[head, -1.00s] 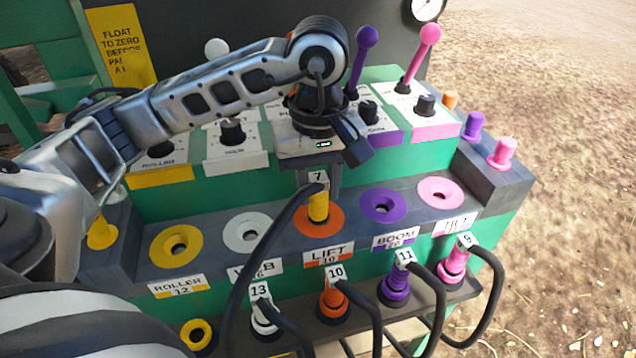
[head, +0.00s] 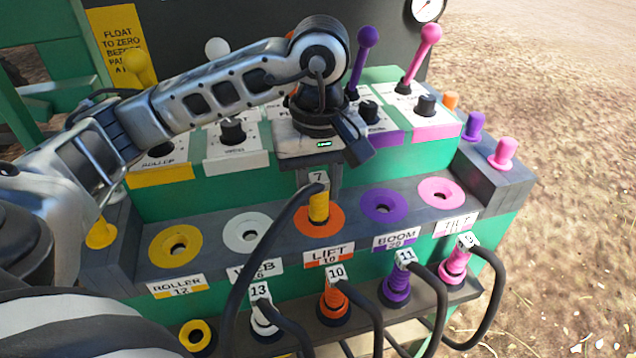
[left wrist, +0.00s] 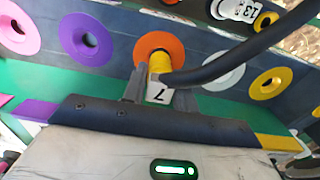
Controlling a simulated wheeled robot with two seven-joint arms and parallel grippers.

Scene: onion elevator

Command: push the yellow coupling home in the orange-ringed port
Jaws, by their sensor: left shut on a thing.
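The yellow coupling (head: 318,207), tagged 7 and with a black hose, stands at the orange-ringed port (head: 331,232) above the LIFT label. My left gripper (head: 318,180) is shut on the coupling from above. In the left wrist view the coupling (left wrist: 158,68) sits between my fingers (left wrist: 150,85), its front end against the middle of the orange ring (left wrist: 175,45). The coupling covers the port's hole, so how deep it sits cannot be seen. My right gripper is not in view.
Yellow (head: 176,246), white (head: 251,233), purple (head: 384,206) and pink (head: 441,192) ports with open holes line the same ledge. Several tagged hose couplings, such as the orange one (head: 334,300), stand on the lower shelf. Levers (head: 427,45) rise behind my arm.

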